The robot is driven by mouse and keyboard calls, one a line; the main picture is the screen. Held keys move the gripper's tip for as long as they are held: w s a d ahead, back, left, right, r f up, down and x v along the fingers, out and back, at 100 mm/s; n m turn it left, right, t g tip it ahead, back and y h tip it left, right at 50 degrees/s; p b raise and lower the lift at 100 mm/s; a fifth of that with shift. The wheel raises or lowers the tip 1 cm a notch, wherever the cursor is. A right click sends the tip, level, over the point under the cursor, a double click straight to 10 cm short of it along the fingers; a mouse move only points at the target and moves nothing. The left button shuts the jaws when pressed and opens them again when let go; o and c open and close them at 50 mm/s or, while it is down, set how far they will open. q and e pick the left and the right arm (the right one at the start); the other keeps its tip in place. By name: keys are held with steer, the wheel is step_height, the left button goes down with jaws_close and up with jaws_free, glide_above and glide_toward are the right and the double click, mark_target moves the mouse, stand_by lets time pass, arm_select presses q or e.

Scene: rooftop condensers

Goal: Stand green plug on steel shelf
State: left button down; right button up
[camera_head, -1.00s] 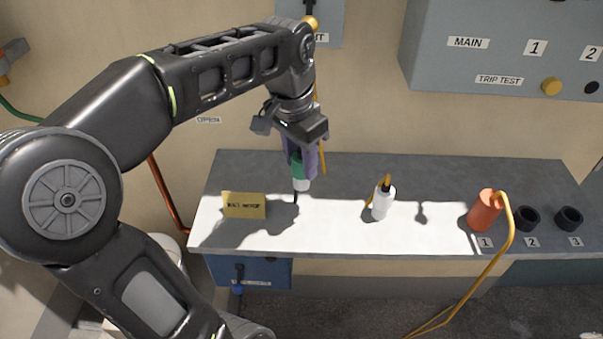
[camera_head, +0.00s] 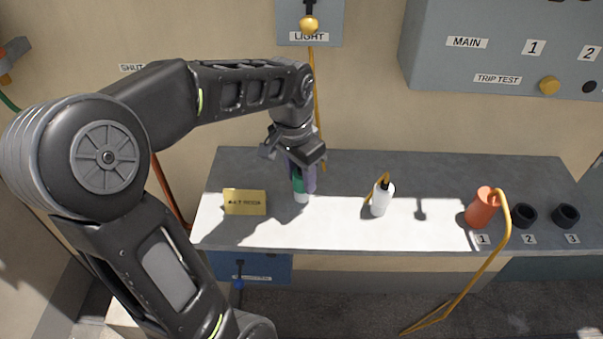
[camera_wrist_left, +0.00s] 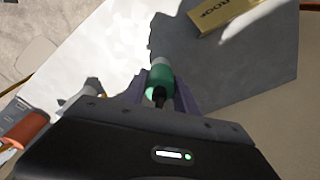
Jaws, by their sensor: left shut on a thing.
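The green plug (camera_head: 299,186) has a green body and a white lower end. My left gripper (camera_head: 302,180) is shut on it from above, with purple fingers on either side. The plug is upright, and its white end is at the grey steel shelf's surface (camera_head: 400,170); I cannot tell whether it touches. In the left wrist view the green plug (camera_wrist_left: 160,78) sits between the purple fingers of my left gripper (camera_wrist_left: 158,92), its pale end pointing to the shelf. My right gripper is out of view.
A brass name plate (camera_head: 244,203) stands left of the plug. A white plug (camera_head: 382,200) stands to its right. Farther right are an orange plug (camera_head: 481,210) with a yellow cord and black sockets (camera_head: 524,216). The wall rises behind; shelf between the plugs is clear.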

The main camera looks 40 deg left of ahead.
arm_select(q)
steer(key=shift+f, duration=0.15)
steer(key=c, duration=0.9)
jaws_free()
steer(key=shift+c, duration=0.2)
step_height(320, 180, up, 12)
steer(key=s, duration=0.1)
steer(key=shift+s, duration=0.2)
steer(key=shift+a, duration=0.1)
